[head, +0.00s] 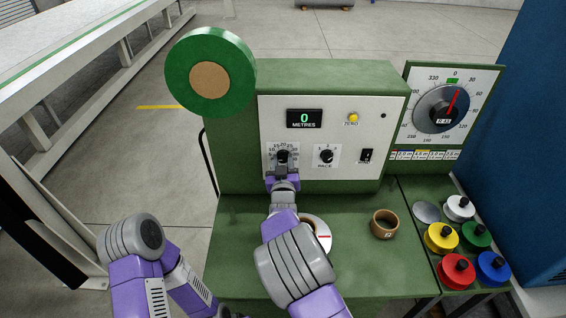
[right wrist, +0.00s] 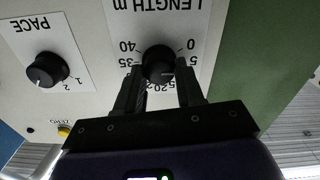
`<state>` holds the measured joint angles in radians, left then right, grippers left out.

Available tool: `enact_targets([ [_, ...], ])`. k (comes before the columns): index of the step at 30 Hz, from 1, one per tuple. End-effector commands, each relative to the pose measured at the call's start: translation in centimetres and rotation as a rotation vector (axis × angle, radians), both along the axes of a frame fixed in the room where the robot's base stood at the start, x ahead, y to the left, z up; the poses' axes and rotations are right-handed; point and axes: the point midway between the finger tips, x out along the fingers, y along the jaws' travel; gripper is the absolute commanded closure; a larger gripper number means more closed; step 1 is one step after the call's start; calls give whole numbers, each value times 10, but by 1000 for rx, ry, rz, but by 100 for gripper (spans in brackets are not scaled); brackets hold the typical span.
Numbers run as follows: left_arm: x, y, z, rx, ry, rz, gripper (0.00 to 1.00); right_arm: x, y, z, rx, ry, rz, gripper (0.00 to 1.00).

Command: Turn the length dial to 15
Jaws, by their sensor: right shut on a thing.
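The length dial (right wrist: 158,62) is a round black knob on a white scale plate marked LENGTH m. Its scale runs from 0 to 40, upside down in the right wrist view. My right gripper (right wrist: 160,78) is shut on the knob, one finger on each side. The fingers cover some of the numbers, and I cannot read the pointer's exact setting. In the head view the dial (head: 283,156) shows just above my right gripper (head: 283,172). My left arm shows at the lower left; its gripper is out of view.
The pace knob (head: 326,156), a switch (head: 366,156) and a yellow ZERO button (head: 353,117) share the panel. The display (head: 304,118) reads 0 metres. A brown ring (head: 384,224) and several coloured spools (head: 457,270) sit on the green bench right of my right arm.

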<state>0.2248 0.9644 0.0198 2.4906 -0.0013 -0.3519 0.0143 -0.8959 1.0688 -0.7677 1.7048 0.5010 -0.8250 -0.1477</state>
Motion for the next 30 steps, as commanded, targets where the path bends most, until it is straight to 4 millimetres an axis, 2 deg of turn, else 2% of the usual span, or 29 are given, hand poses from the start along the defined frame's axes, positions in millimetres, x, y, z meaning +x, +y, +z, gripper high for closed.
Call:
enact_targets([
  [5, 0, 0, -4, 0, 0, 0, 57, 0, 0, -1, 17, 0, 0, 93],
  [11, 0, 0, -19, 0, 0, 0, 57, 0, -1, -2, 94, -2, -2, 93],
  [30, 0, 0, -106, 0, 0, 0, 57, 0, -4, -5, 653, -3, -2, 93],
])
